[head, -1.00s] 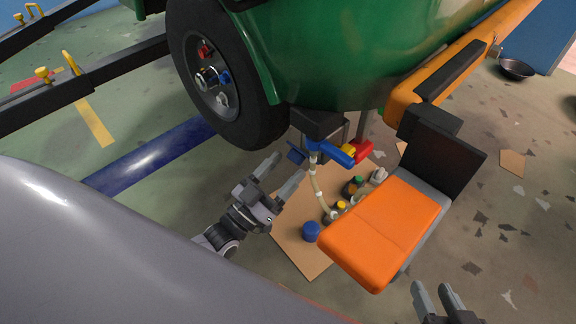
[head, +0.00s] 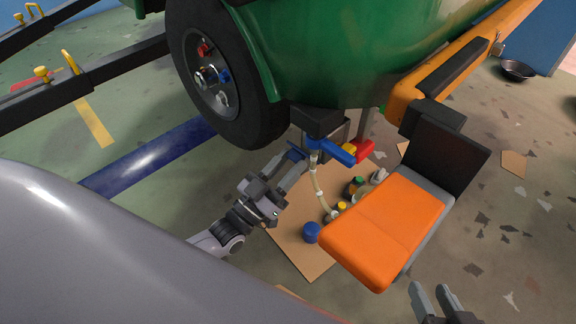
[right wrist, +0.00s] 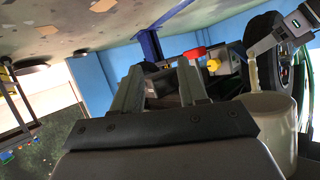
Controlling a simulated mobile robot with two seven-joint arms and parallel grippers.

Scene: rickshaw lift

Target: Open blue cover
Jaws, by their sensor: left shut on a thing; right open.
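A small blue cover (head: 296,152) sits under the green tank, left of the dark box (head: 318,121). My left gripper (head: 292,161) reaches up to it, with its fingertips shut on it; the fingers partly hide the contact. A blue handle (head: 330,150) lies just right of the cover, beside a yellow piece (head: 348,149) and a red one (head: 361,152). My right gripper (head: 436,291) is open and empty at the bottom right, apart from everything. Its spread fingers (right wrist: 160,80) also show in the right wrist view.
A black wheel (head: 248,112) and the green tank (head: 330,50) stand above my left gripper. An orange seat (head: 385,228) lies between my grippers. Cardboard (head: 283,235), a pale hose (head: 317,183) and small bottles (head: 354,187) are below.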

